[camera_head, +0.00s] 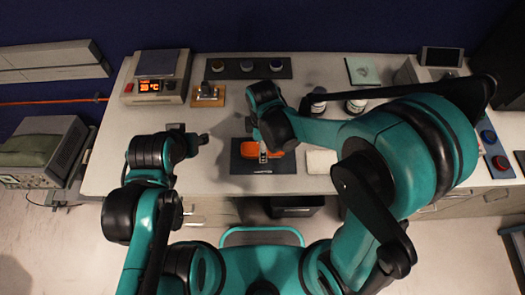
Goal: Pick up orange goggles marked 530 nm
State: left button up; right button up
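The orange goggles (249,150) lie on a dark mat (240,168) near the middle of the bench's front edge. My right arm reaches in from the right, and its gripper (263,156) is over the goggles, covering their middle. Its fingertips are small and partly hidden, so I cannot tell whether they are open, shut or touching the goggles. Any marking on the goggles is too small to read. My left gripper (190,134) is left of the mat, apart from the goggles, with its dark fingers spread and nothing between them.
A hotplate with a lit orange display (158,85) stands at the back left. A dark tray with several round items (248,68) is at the back. Dark bottles (318,102) stand near my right arm. A pale block (321,161) lies right of the mat. The bench's left front is clear.

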notch_tip(320, 180, down, 2)
jog(key=shift+f, duration=0.15)
jog(key=c, duration=1.2)
jog(key=shift+c, duration=0.2)
